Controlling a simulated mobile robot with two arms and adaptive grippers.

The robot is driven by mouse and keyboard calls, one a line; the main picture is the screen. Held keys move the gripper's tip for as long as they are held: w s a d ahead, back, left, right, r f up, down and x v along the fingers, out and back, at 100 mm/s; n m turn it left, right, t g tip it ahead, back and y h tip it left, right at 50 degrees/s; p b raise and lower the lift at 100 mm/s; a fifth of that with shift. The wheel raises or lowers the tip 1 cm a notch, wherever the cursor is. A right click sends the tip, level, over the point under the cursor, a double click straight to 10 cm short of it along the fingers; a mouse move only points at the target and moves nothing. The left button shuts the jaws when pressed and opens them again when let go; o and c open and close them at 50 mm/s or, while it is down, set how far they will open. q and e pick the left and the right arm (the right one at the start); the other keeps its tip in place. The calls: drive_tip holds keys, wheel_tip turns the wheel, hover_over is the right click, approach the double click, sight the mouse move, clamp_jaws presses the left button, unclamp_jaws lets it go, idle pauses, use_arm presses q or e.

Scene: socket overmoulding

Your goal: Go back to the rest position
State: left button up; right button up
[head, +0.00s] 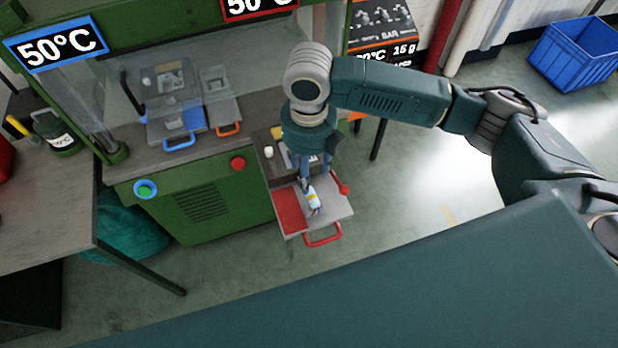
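My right arm reaches in from the right. Its gripper (311,181) points down over a small tray (338,217) with a red handle and a red panel. A small white object with yellow and blue marks (315,200) is at the tray, right by the fingertips. I cannot tell whether the fingers hold it or are apart from it. My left gripper is not in view.
A green machine (205,205) with a clear guard stands behind. Inside are trays with blue (179,144) and orange (228,129) handles. A grey table (50,205) is at left. A blue crate (575,58) stands on open floor at upper right.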

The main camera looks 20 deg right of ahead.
drive_tip(key=shift+r, duration=0.45)
